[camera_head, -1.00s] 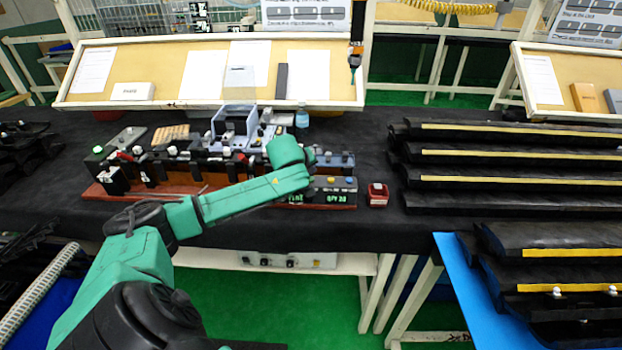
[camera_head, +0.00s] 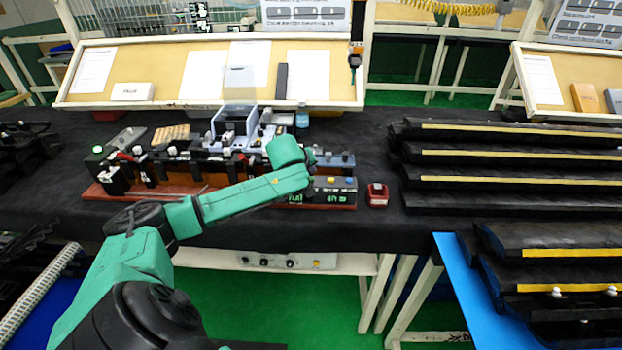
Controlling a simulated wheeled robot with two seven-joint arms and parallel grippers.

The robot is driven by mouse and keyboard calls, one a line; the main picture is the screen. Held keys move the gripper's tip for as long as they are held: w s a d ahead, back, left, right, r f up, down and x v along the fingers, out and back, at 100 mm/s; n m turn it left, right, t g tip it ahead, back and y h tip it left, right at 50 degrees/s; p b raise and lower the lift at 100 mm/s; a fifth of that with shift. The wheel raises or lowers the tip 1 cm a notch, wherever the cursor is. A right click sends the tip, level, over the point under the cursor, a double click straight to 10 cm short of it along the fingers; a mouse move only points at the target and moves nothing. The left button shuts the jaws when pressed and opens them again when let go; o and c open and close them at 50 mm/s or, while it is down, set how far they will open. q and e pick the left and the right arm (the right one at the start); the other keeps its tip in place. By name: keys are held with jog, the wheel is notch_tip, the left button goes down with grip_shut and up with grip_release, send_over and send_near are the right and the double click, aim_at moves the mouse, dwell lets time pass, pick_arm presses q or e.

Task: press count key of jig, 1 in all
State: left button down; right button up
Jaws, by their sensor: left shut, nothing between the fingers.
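The jig (camera_head: 180,178) is a long red-brown base with black clamps and white knobs, on the dark table. At its right end is a dark counter box with a green lit display (camera_head: 333,197), too small to read surely. A yellow key (camera_head: 331,180) and a blue key (camera_head: 349,180) sit on its top. Which is the count key I cannot tell. My left gripper (camera_head: 312,160) is shut and empty, by the left end of the counter box and mostly hidden behind my own green wrist. Whether it touches a key is hidden. My right gripper is out of view.
A small red box with a white top (camera_head: 377,194) stands right of the jig. Black trim strips (camera_head: 500,165) are stacked at the right. A blue-grey fixture (camera_head: 234,122) and a small bottle (camera_head: 302,117) stand behind the jig. A tilted board with papers is at the back.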

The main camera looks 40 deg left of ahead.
pick_arm(q)
jog(key=shift+f, duration=0.15)
jog(key=shift+f, duration=0.3)
jog(key=shift+f, duration=0.45)
dwell(0.9)
jog(key=shift+r+p, duration=0.75)
jog(key=shift+r, duration=0.15)
notch_tip(320, 180, up, 5)
jog(key=p, duration=0.5)
